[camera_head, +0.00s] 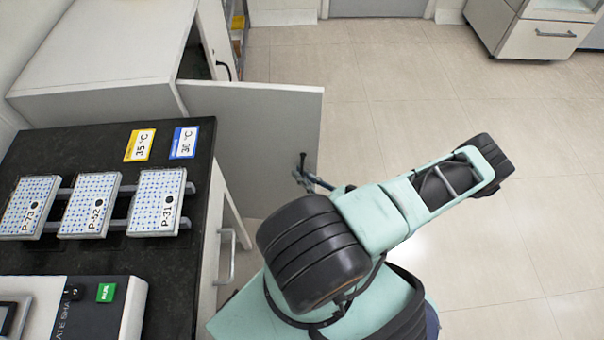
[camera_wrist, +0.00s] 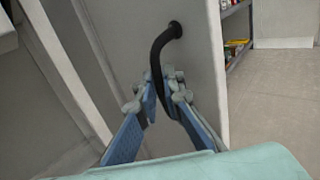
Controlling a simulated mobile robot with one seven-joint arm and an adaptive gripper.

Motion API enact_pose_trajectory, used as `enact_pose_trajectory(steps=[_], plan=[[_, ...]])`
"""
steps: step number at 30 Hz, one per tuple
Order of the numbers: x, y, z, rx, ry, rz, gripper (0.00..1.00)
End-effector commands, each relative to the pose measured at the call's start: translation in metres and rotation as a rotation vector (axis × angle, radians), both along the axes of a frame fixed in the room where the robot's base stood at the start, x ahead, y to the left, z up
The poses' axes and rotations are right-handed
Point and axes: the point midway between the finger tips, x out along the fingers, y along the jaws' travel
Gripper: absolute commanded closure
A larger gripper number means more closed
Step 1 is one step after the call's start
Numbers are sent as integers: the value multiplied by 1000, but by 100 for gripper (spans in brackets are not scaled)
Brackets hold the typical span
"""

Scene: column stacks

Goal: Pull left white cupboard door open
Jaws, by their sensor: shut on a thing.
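The left white cupboard door (camera_head: 260,135) stands swung well out from the white cupboard (camera_head: 110,45) in the head view. It also fills the middle of the wrist view (camera_wrist: 120,50). Its black bar handle (camera_wrist: 158,55) curves out from the door face; the lower part is hidden between the fingers. My gripper (camera_wrist: 165,95) has its blue-padded fingers on either side of the handle and is shut on it. In the head view my gripper (camera_head: 305,178) shows small at the door's outer lower part, mostly hidden by my arm.
A black-topped bench (camera_head: 110,255) with several patterned plates (camera_head: 92,205) and a white device (camera_head: 110,305) stands at left. A bench handle (camera_head: 226,258) sticks out near my arm. Open tiled floor (camera_head: 480,240) lies at right. A drawer cabinet (camera_head: 535,35) stands far right.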

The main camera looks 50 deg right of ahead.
Motion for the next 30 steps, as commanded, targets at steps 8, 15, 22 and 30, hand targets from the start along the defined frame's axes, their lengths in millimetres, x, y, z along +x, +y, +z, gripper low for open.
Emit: enact_pose_trajectory(steps=[8, 15, 22, 30], plan=[[-2, -2, -1, -6, 4, -5, 100], [-2, -2, -1, -5, 4, -4, 100], [-1, -1, -1, -3, 2, -2, 75], [-2, 0, 0, -1, 1, 0, 75]])
